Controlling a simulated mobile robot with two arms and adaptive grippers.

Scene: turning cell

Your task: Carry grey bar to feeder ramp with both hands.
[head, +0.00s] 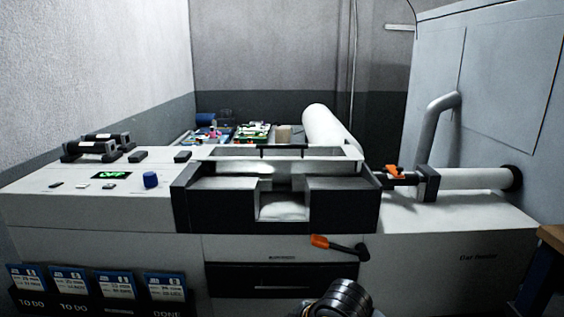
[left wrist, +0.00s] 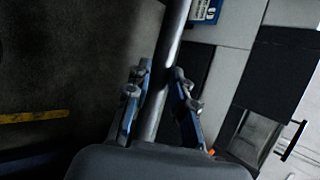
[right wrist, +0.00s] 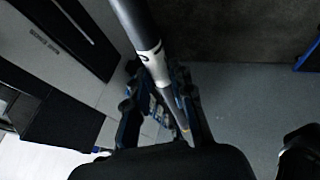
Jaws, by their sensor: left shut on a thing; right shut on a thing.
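The grey bar (left wrist: 172,45) runs lengthwise between the fingers of my left gripper (left wrist: 160,78), which is shut on it. In the right wrist view the bar (right wrist: 135,25) has a pale band and passes between the fingers of my right gripper (right wrist: 155,85), also shut on it. A bar feeder cabinet (head: 455,255) stands at right in the head view. I cannot tell for sure which part is the feeder ramp; a pale trough (head: 285,167) lies on top of the machine at the middle.
An orange-handled lever (head: 340,245) sticks out from the machine front. A white tube (head: 475,179) lies at right by a tall grey cabinet (head: 490,80). Blue card holders (head: 98,284) hang at lower left. A wooden table edge (head: 551,238) is at far right.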

